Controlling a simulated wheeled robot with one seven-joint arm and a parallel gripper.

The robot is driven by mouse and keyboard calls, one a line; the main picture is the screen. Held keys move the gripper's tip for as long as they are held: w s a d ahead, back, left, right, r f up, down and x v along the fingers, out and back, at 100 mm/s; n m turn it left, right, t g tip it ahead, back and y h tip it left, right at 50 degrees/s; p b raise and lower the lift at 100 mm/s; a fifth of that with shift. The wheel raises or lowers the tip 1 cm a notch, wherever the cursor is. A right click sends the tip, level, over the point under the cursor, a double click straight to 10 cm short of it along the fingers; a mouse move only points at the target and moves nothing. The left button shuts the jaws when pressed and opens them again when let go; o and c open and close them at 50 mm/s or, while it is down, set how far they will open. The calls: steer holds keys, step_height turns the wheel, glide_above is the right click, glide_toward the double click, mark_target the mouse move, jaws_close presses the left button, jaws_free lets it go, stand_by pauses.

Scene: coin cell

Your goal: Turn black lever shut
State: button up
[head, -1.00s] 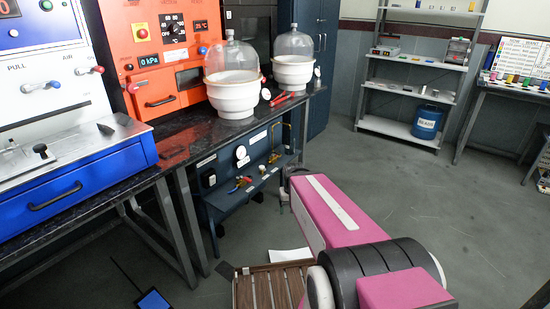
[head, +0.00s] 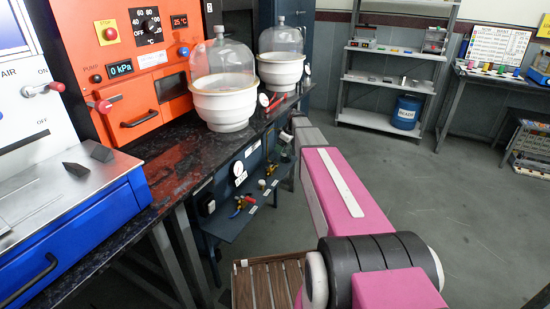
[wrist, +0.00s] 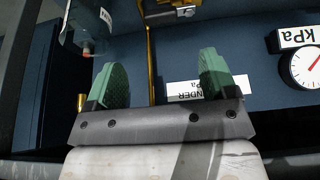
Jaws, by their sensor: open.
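My gripper (wrist: 163,75) is open in the wrist view, with two green fingers spread apart and nothing held between them. It faces a dark blue panel (wrist: 225,50), seen upside down. A gold pipe (wrist: 151,65) runs upright between the fingers, behind them. A dark and metallic fitting (wrist: 170,12) sits at the top edge, beyond the fingertips; I cannot tell whether it is the black lever. In the head view my arm reaches to the right end of the blue valve panel (head: 222,190) under the bench, and my gripper is hardly distinguishable there.
A kPa gauge (wrist: 305,66) is at right in the wrist view, and a clear vessel (wrist: 88,25) at upper left. Two glass-domed white vessels (head: 224,105) (head: 281,70) stand on the black bench. A slatted wooden thing (head: 268,284) is low in front. Grey floor is open at right.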

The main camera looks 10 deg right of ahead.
mark_target(275, 161)
steer(key=x, duration=1)
steer(key=shift+s+f, duration=0.1)
steer(key=shift+f, duration=0.1)
steer(key=shift+c, duration=0.4)
steer(key=c, duration=0.9)
